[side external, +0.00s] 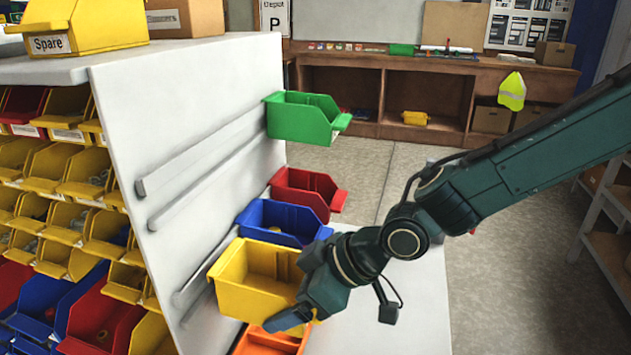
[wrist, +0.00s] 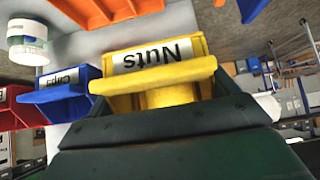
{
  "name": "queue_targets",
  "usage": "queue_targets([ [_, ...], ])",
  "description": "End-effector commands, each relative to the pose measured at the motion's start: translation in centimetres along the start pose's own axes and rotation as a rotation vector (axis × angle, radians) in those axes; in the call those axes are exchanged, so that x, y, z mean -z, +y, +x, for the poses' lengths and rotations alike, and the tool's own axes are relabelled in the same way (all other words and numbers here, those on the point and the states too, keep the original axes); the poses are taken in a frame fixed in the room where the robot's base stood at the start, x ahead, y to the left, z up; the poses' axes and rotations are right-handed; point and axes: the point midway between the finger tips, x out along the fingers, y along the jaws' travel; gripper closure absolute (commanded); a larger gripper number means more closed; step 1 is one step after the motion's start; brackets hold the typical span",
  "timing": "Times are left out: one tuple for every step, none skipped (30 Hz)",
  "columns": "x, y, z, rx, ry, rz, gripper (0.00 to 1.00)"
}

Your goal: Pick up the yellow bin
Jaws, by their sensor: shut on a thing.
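The yellow bin (side external: 246,296) is beside the lower rail of the white panel, above an orange bin. My gripper (side external: 306,304) is shut on its front, on the right side in the side external view. In the wrist view the yellow bin (wrist: 155,74) shows an upside-down "Nuts" label, and the dark jaws of my gripper (wrist: 165,135) are against its front lip. The bin looks roughly level. I cannot tell whether its back still touches the rail.
A blue bin (side external: 280,219) and a red bin (side external: 308,188) stand just behind the yellow one. The orange bin (side external: 270,342) is close below. A green bin (side external: 302,117) hangs on the upper rail of the white panel (side external: 180,120).

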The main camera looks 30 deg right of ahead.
Motion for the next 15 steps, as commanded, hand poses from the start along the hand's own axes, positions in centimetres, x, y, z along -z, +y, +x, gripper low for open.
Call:
queue_targets([
  [-0.6, 0.1, -0.7, -0.001, 0.0, 0.001, 0.38],
  [-1.0, 0.1, -1.1, -0.002, 0.001, 0.002, 0.38],
  [-1.4, 0.1, -1.6, -0.002, 0.001, 0.002, 0.38],
  [-1.9, 0.1, -1.9, -0.002, 0.001, 0.002, 0.38],
  [-2.2, 0.1, -2.4, -0.002, 0.001, 0.002, 0.38],
  [-2.8, 0.1, -2.9, -0.002, 0.001, 0.002, 0.38],
  [-3.2, 0.1, -3.3, -0.002, 0.002, 0.001, 0.38],
  [-3.6, 0.1, -3.7, -0.002, 0.001, 0.001, 0.38],
  [-4.2, 0.1, -4.2, -0.002, 0.001, 0.002, 0.38],
  [-4.6, 0.1, -4.7, -0.002, 0.001, 0.003, 0.38],
  [-5.0, 0.1, -5.1, -0.002, 0.001, 0.003, 0.38],
  [-5.5, 0.1, -5.6, -0.003, 0.002, 0.002, 0.38],
  [-5.9, 0.1, -6.0, -0.002, 0.001, 0.002, 0.38],
  [-6.3, 0.1, -6.4, -0.003, 0.001, 0.002, 0.38],
  [-6.8, 0.1, -6.9, -0.003, 0.001, 0.003, 0.38],
])
